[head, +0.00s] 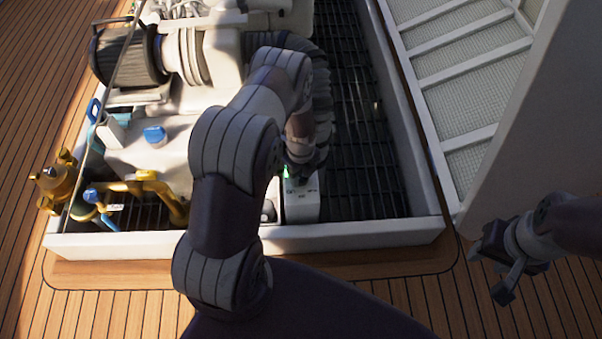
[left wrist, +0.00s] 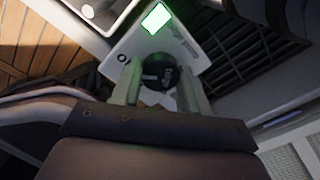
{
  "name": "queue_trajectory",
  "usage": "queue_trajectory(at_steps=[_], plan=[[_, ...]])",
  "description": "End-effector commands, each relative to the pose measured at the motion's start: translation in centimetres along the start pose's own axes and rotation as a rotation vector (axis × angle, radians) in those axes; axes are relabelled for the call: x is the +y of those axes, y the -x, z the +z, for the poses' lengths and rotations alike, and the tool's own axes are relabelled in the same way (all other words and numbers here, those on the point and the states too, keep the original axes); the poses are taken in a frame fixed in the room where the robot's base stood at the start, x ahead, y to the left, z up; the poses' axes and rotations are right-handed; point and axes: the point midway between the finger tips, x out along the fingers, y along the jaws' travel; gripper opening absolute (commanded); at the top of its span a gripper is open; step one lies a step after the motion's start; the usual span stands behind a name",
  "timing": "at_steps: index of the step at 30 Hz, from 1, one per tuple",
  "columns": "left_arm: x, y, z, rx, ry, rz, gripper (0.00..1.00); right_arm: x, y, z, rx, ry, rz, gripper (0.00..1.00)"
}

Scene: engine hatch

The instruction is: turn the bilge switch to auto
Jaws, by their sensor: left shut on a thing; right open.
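The bilge switch panel is a white box (head: 303,203) inside the hatch near its front wall; it also shows in the left wrist view (left wrist: 117,62). A lit green lamp (left wrist: 156,18) sits on the panel. The round black switch knob (left wrist: 158,72) is between the fingers of my left gripper (left wrist: 160,88), which is shut on it. In the head view my left arm hides the knob. The small lettering on the panel is too blurred to read. My right gripper (head: 498,270) is open and empty over the deck at the right.
The engine (head: 150,160) with a blue cap (head: 155,135) fills the hatch's left side. Yellow pipes (head: 150,188) stand at the front left. Dark grating (head: 365,150) lies right of the panel. The raised hatch lid (head: 510,110) stands at the right.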

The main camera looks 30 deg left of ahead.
Motion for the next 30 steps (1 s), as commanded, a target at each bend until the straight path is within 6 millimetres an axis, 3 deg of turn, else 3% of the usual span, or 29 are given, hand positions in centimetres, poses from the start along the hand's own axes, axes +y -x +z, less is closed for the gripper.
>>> queue_trajectory(at_steps=[11,30], plan=[[0.0,0.3,0.0,0.0,0.196,0.0,0.14,0.0,1.6,-0.2,0.0,0.0,0.0,0.43],[0.0,0.2,0.0,0.0,0.802,0.0,0.14,0.0,4.5,-0.5,0.0,0.0,0.0,0.43]])
